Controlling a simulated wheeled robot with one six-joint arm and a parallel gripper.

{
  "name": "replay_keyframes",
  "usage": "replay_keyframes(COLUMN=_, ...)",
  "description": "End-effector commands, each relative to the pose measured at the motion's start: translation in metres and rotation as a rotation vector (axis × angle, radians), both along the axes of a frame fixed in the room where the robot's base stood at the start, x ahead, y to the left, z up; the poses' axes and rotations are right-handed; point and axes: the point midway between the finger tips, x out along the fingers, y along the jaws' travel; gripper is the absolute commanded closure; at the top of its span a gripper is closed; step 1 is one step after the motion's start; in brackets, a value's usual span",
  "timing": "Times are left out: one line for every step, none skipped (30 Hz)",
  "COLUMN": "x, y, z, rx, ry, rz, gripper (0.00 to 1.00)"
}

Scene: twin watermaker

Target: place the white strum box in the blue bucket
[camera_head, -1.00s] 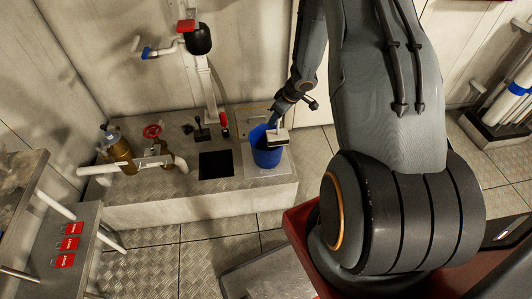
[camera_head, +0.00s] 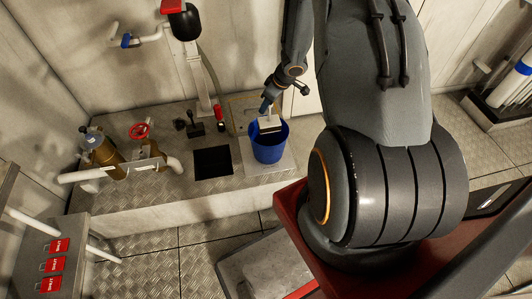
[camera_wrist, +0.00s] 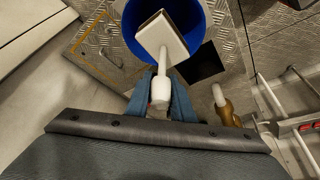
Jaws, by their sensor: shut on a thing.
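The white strum box (camera_head: 270,122) is a small box with a dark underside, held at the mouth of the blue bucket (camera_head: 268,151). My gripper (camera_head: 267,105) is shut on its pale stem, above the bucket's far side. In the wrist view the strum box (camera_wrist: 163,36) and its white stem extend from between my blue fingers (camera_wrist: 160,97), and the box overlaps the bucket's opening (camera_wrist: 137,50). The bucket stands upright on a light plate on the raised ledge. I cannot tell how far the box reaches below the rim.
A square dark opening (camera_head: 213,162) lies in the ledge left of the bucket. Small levers (camera_head: 195,128), a red valve wheel (camera_head: 140,130) and brass pipework (camera_head: 105,155) stand further left. A pump column (camera_head: 200,75) rises behind. Red tags (camera_head: 53,264) lie at lower left.

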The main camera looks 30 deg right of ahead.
Motion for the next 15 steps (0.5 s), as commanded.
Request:
replay_keyframes(x=0.001, y=0.000, z=-0.012, rx=0.000, ry=0.000, rz=-0.001, gripper=1.00)
replay_keyframes(x=0.001, y=0.000, z=-0.016, rx=0.000, ry=0.000, rz=-0.001, gripper=1.00)
replay_keyframes(x=0.002, y=0.000, z=-0.023, rx=0.000, ry=0.000, rz=-0.001, gripper=1.00)
replay_keyframes(x=0.002, y=0.000, z=-0.030, rx=0.001, ry=0.001, rz=-0.001, gripper=1.00)
replay_keyframes(x=0.002, y=0.000, z=-0.036, rx=0.001, ry=0.001, rz=-0.001, gripper=1.00)
replay_keyframes(x=0.001, y=0.000, z=-0.043, rx=0.001, ry=0.002, rz=-0.001, gripper=1.00)
replay_keyframes(x=0.002, y=0.000, z=-0.049, rx=0.001, ry=0.002, rz=-0.001, gripper=1.00)
replay_keyframes(x=0.002, y=0.000, z=-0.055, rx=0.001, ry=0.002, rz=-0.001, gripper=1.00)
replay_keyframes(x=0.002, y=0.000, z=-0.061, rx=0.001, ry=0.000, rz=-0.002, gripper=1.00)
replay_keyframes(x=0.002, y=0.000, z=-0.065, rx=0.001, ry=0.000, rz=-0.002, gripper=1.00)
replay_keyframes(x=0.002, y=0.000, z=-0.069, rx=0.000, ry=0.001, rz=-0.001, gripper=1.00)
replay_keyframes(x=0.001, y=0.000, z=-0.073, rx=0.000, ry=0.001, rz=0.000, gripper=1.00)
replay_keyframes(x=0.001, y=0.000, z=-0.075, rx=0.000, ry=0.001, rz=-0.001, gripper=1.00)
replay_keyframes(x=0.001, y=0.000, z=-0.078, rx=0.000, ry=0.001, rz=-0.001, gripper=1.00)
replay_keyframes(x=0.001, y=0.000, z=-0.080, rx=0.000, ry=0.001, rz=-0.001, gripper=1.00)
